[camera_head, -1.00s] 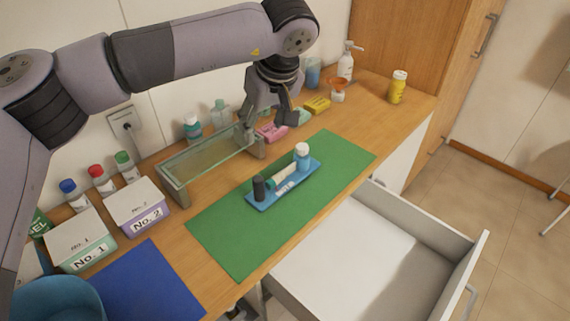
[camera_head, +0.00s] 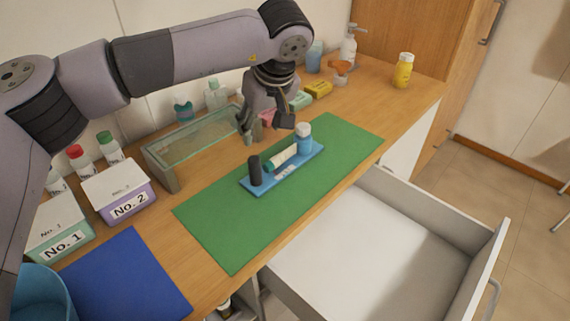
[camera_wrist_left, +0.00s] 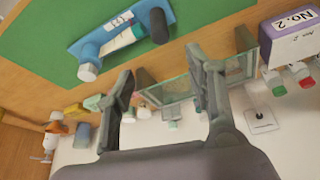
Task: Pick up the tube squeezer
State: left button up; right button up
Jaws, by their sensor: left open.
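A blue tray (camera_head: 283,178) lies on the green mat (camera_head: 225,240). On it are a dark upright cylinder (camera_head: 255,171), a pale tube with a teal end (camera_head: 281,157) and a blue bottle with a white cap (camera_head: 304,138). I cannot tell which part is the tube squeezer. The tray also shows at the top of the left wrist view (camera_wrist_left: 84,48). My left gripper (camera_head: 265,129) is open and empty, above the counter just behind the tray, apart from it. Its two fingers (camera_wrist_left: 160,78) show spread in the left wrist view. My right gripper is not in view.
A glass-topped stand (camera_head: 195,139) is behind and left of the gripper. Boxes No. 1 (camera_head: 62,243) and No. 2 (camera_head: 128,208) stand at left. An open white drawer (camera_head: 350,250) juts out in front. The mat's near part is clear.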

aim_at(254, 158)
pick_arm(q)
jog(key=b+x, duration=0.4)
jog(key=x, duration=0.5)
jog(key=shift+f, duration=0.3)
jog(key=b+x, duration=0.3)
jog(key=x, duration=0.2)
jog(key=shift+s+a+f, duration=0.1)
jog(key=shift+f, duration=0.15)
jog(key=shift+f+b, duration=0.2)
jog(key=shift+b, duration=0.1)
jog(key=shift+r, duration=0.15)
jog(key=shift+c, duration=0.6)
grip_shut()
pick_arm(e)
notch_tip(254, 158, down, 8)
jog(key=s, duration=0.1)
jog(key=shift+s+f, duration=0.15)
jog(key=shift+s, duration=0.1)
